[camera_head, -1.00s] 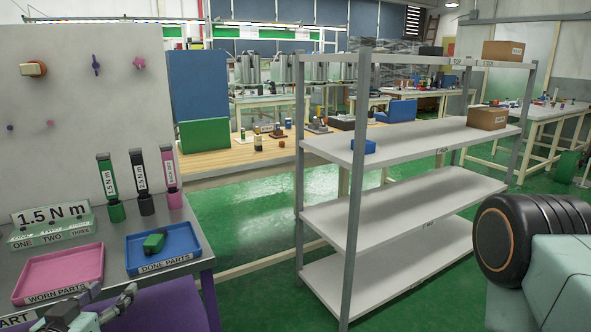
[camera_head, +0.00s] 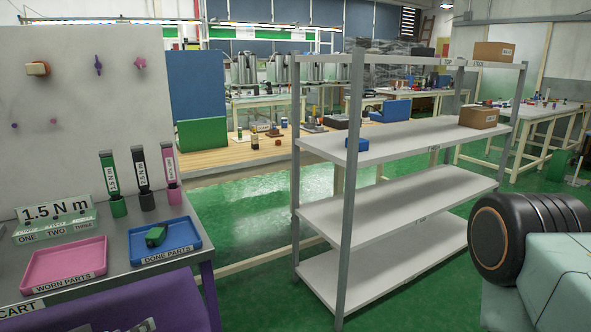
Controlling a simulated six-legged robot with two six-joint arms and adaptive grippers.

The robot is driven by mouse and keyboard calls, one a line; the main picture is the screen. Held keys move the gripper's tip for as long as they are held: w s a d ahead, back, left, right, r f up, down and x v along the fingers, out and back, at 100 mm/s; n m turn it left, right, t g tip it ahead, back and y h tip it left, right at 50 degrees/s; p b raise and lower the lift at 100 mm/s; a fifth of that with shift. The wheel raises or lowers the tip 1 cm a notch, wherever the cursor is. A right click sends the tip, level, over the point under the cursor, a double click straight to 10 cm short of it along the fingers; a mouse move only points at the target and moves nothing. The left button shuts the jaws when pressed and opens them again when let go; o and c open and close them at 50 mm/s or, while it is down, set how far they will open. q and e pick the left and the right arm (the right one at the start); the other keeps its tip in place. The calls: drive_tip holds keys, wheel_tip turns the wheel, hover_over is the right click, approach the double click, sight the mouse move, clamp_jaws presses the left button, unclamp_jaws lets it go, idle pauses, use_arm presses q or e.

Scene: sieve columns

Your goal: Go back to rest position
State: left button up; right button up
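Only a sliver of my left gripper (camera_head: 120,327) shows at the bottom edge, in front of the purple cart side. Its fingers are mostly cut off, so I cannot tell whether it is open or shut. No part of my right gripper shows; a dark round joint and pale teal link of my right arm fill the lower right.
Three torque drivers, green (camera_head: 113,185), black (camera_head: 142,178) and pink (camera_head: 170,177), stand behind the trays, near a 1.5 N m sign (camera_head: 55,211). A grey shelf rack (camera_head: 410,195) stands to the right. Green floor (camera_head: 240,215) is clear between.

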use_arm(q)
drive_tip(key=s+d+f+m+g, duration=0.1)
drive_tip(key=s+f+g, duration=0.3)
drive_tip(key=s, duration=0.5)
drive_tip(key=s+d+f+m+g, duration=0.1)
drive_tip(key=s+d+f+g, duration=0.3)
drive_tip(key=s+f, duration=0.4)
drive_tip(key=s+d+f+m+g, duration=0.1)
drive_tip(key=s+d+f+g, duration=0.2)
drive_tip(key=s+f, duration=0.4)
drive_tip(key=s, duration=0.4)
drive_tip(key=shift+s+d+m+g+y, duration=0.2)
drive_tip(key=shift+d+m+g+y, duration=0.05)
drive_tip(key=shift+m+g+y, duration=0.15)
